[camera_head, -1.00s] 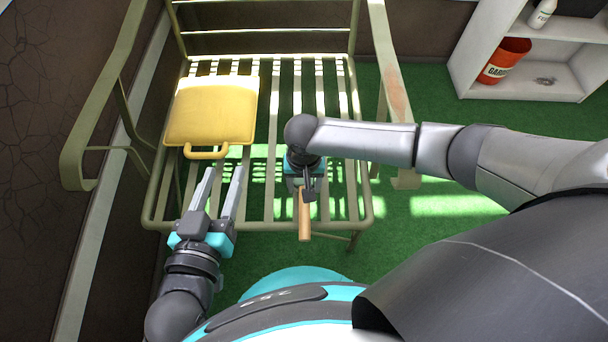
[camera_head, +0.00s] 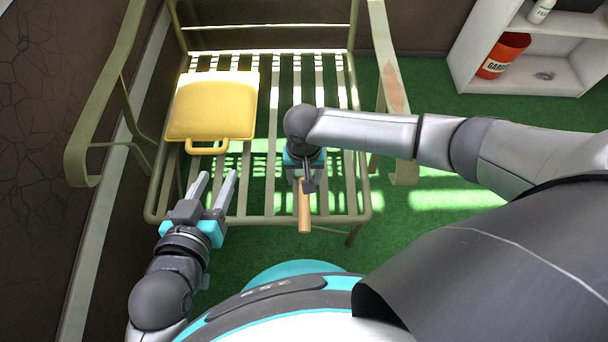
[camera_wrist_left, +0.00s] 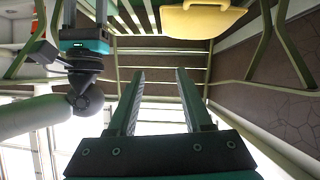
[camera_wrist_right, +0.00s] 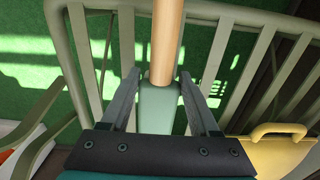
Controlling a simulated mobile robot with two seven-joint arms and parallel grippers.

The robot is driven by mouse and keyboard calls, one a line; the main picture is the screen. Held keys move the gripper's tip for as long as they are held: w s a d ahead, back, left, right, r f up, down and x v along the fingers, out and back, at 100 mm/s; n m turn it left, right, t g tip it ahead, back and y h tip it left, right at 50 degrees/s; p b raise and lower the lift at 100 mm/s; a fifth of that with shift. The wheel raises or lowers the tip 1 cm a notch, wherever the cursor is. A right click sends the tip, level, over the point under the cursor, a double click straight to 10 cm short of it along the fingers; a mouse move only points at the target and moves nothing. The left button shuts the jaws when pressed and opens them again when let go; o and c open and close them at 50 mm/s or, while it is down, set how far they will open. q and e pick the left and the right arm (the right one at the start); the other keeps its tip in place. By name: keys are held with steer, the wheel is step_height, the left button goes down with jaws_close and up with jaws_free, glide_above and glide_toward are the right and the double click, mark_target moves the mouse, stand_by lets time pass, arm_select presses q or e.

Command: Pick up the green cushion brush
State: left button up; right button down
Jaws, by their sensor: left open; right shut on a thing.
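The green cushion brush shows its light wooden handle (camera_head: 304,210) just below my right gripper (camera_head: 308,178), near the bench's front edge. In the right wrist view its green block (camera_wrist_right: 156,108) lies between the fingers of my right gripper (camera_wrist_right: 160,76), which is shut on it, and the handle points away from the palm. My right wrist hides most of the green part in the head view. My left gripper (camera_head: 217,174) is open and empty over the bench's front left. Its parted fingers also show in the left wrist view (camera_wrist_left: 160,72).
A slatted metal bench (camera_head: 262,218) with armrests stands in front of me. A yellow cushion (camera_head: 212,108) with a handle loop lies on its left. A white shelf (camera_head: 520,86) with a red can (camera_head: 504,56) stands at the back right. Green carpet is clear on the right.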

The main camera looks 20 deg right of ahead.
steer(key=shift+r+p, duration=0.4)
steer(key=shift+r, duration=0.35)
arm_select(q)
steer(key=s+a+g+y+p, duration=0.4)
steer(key=s+a+g, duration=0.2)
steer(key=a+g, duration=0.15)
arm_select(e)
step_height(320, 180, up, 6)
steer(key=shift+r, duration=0.1)
arm_select(q)
steer(key=s+a+f+g+p, duration=0.1)
steer(key=f+p, duration=0.5)
steer(key=f, duration=0.8)
steer(key=shift+s+a+g, duration=0.2)
steer(key=shift+s+g, duration=0.25)
steer(key=shift+s, duration=0.75)
arm_select(e)
step_height(320, 180, up, 10)
steer(key=shift+r, duration=0.2)
